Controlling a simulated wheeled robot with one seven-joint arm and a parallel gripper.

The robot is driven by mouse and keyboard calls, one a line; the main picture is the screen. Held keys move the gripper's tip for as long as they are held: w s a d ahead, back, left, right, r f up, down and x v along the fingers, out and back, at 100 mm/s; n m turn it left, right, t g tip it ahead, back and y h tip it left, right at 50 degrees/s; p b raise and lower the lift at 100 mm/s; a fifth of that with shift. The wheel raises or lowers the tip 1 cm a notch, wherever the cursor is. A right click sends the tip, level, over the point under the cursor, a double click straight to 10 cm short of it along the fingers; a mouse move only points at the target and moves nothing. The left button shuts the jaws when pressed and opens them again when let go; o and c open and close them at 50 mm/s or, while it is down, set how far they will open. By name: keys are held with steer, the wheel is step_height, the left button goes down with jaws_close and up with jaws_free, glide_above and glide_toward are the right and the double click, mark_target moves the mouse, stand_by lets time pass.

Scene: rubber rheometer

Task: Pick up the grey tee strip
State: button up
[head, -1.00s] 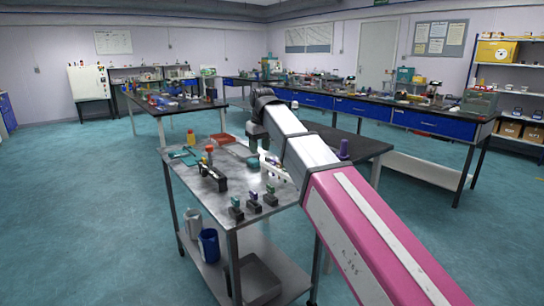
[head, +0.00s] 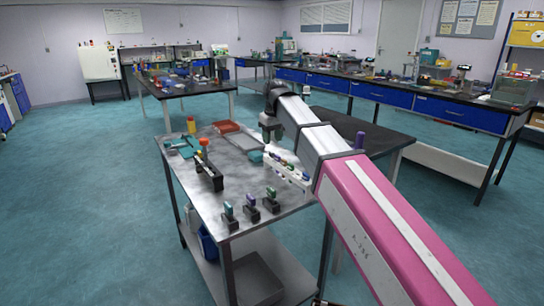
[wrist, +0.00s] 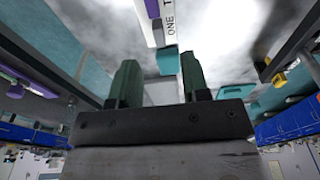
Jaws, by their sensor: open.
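I cannot surely single out the grey tee strip in either view. My gripper (head: 271,134) hangs above the far right part of the metal bench (head: 262,222), beyond the white rack (head: 287,174) with purple and green pieces in it. In the wrist view its two dark green fingers (wrist: 158,82) stand apart, open, with nothing clearly held. A pale grey patch shows between them, and I cannot tell what it is. A white lettered strip, a purple piece (wrist: 152,8) and a teal piece (wrist: 168,61) lie just past the fingertips.
Three small dark stands with green, dark and purple tops, one of them the green-topped stand (head: 229,216), line the bench's front edge. A black table adjoins on the right.

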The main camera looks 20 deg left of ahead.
mark_target(272, 152)
steer(key=shift+w+a+f, duration=0.1)
steer(key=shift+f, duration=1.35)
steer(key=shift+w+a+f, duration=0.1)
steer(key=shift+f, duration=1.35)
jaws_close()
